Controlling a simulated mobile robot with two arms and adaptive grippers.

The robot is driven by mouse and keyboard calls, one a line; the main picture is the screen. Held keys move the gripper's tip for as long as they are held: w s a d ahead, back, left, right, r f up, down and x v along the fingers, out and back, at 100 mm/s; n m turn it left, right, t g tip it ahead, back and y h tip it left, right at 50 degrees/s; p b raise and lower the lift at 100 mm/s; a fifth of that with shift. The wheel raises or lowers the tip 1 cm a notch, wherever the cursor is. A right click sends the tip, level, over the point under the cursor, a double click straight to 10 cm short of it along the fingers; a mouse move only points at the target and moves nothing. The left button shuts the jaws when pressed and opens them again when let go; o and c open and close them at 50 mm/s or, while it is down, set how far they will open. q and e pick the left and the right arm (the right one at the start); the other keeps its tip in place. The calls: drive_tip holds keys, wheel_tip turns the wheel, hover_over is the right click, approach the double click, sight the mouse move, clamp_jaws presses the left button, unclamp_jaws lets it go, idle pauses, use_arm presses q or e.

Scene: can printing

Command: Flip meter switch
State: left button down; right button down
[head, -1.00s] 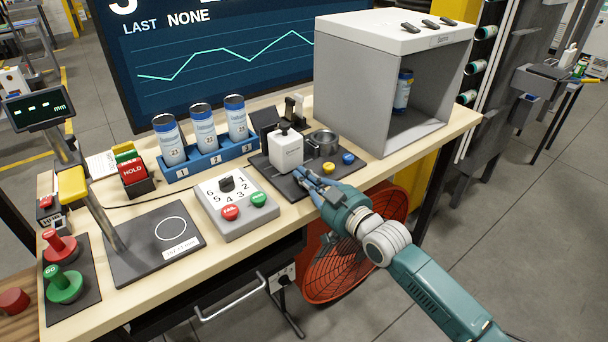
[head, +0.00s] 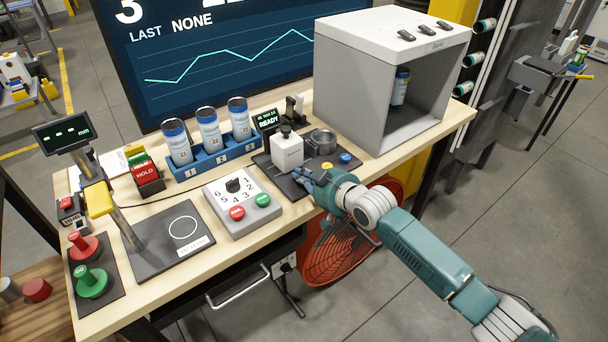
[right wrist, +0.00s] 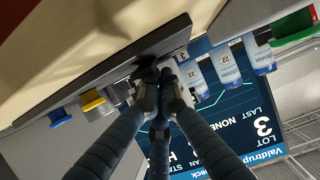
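A black base plate (head: 262,162) on the workbench carries a white block-shaped device (head: 287,152), a metal cup (head: 323,140), a yellow button (head: 327,166) and a blue button (head: 345,158). A small display (head: 268,121) behind it reads READY in green. No switch can be clearly made out; my fingers cover the plate's front edge. My right gripper (head: 303,178) is at that edge, in front of the white device. In the right wrist view its fingers (right wrist: 163,82) come together at the dark plate and look shut, with nothing visible between them. My left gripper is not in view.
A grey open-fronted box (head: 357,95) with a can inside stands right of the plate. A blue rack (head: 214,160) with three cans and a numbered dial box (head: 240,200) stand left. A gauge display (head: 62,132) reads dashes.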

drive_tip(key=shift+w, duration=0.1)
drive_tip(key=shift+w+a+r, duration=0.3)
drive_tip(key=shift+w+a, duration=0.15)
drive_tip(key=shift+w, duration=0.05)
drive_tip(key=v, duration=1.2)
drive_tip(key=s+d+f+m+g+h, duration=0.1)
drive_tip(key=s+f+g+h, duration=0.1)
drive_tip(key=s+f, duration=0.85)
drive_tip(key=s+d+f+m+g+h, duration=0.2)
drive_tip(key=s+d+f+g+h, duration=0.15)
drive_tip(key=s+d, duration=0.6)
drive_tip(key=s+d+f+m+g+h, duration=0.2)
drive_tip(key=s+d+f, duration=0.2)
drive_tip(key=s, duration=1.1)
wheel_tip(320, 180, down, 25)
drive_tip(key=s+g, duration=0.1)
drive_tip(key=s, duration=0.1)
drive_tip(key=s+d+f+g, duration=0.1)
drive_tip(key=s+d+f, duration=0.2)
drive_tip(key=s+f, duration=1.4)
drive_tip(key=shift+s+d, duration=0.2)
drive_tip(key=shift+s, duration=0.05)
